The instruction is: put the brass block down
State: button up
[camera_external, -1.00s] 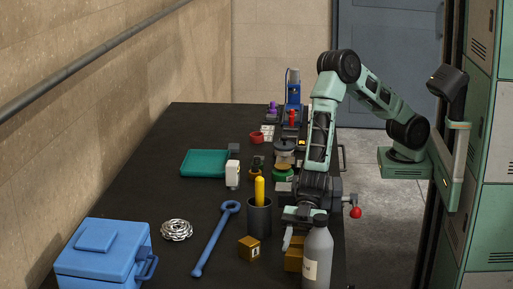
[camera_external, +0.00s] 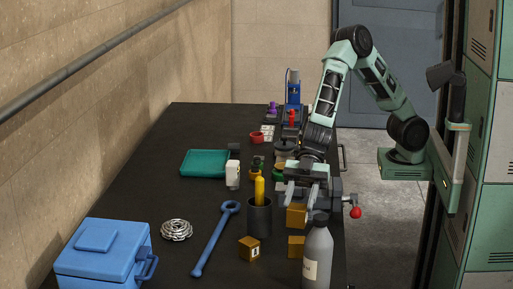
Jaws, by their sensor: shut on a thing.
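My gripper (camera_external: 301,197) is above the right part of the dark table, pointing down. It is shut on a brass block (camera_external: 296,217), which hangs between and below the fingers. A second brass block (camera_external: 296,247) stands below it in the picture, partly hidden by the grey bottle. A third brass block (camera_external: 249,248), with a pale mark on its front, stands on the table to the left. The held block appears apart from both of them.
A grey bottle (camera_external: 317,262) stands close in front. A dark cup (camera_external: 258,218) with a yellow tool is left of my gripper. A blue wrench (camera_external: 215,240) and blue box (camera_external: 103,252) lie further left. A red-knobbed device (camera_external: 354,212) is at right.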

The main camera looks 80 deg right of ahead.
jog(key=w+d+r+m+t+h, duration=0.2)
jog(key=w+d+m+t, duration=0.3)
jog(key=w+d, duration=1.6)
jog(key=w+d+m+t+h, duration=0.1)
jog(key=w+d, duration=0.3)
jog(key=d, duration=0.5)
jog(key=w+d+m+t+h, duration=0.1)
jog(key=w+d, duration=0.3)
jog(key=d, duration=0.4)
jog(key=w+d+m+t+h, duration=0.15)
jog(key=w+d, duration=0.25)
jog(key=d, duration=0.5)
jog(key=s+d+m+t+h, duration=0.1)
jog(key=s+d+m+h, duration=0.1)
jog(key=d, duration=1.3)
jog(key=s+d+m+h, duration=0.1)
jog(key=d+m, duration=0.1)
jog(key=d, duration=1.2)
jog(key=s+d+m+h, duration=0.1)
jog(key=s+d, duration=0.4)
jog(key=d, duration=0.3)
jog(key=s+d+m+h+p, duration=0.1)
jog(key=s+d+h, duration=0.1)
jog(key=s+d, duration=0.45)
jog(key=s+d+m+h, duration=0.15)
jog(key=s+d, duration=0.25)
jog(key=d, duration=0.6)
jog(key=shift+t, duration=0.45)
notch_tip(320, 180, down, 16)
jog(key=shift+r, duration=0.1)
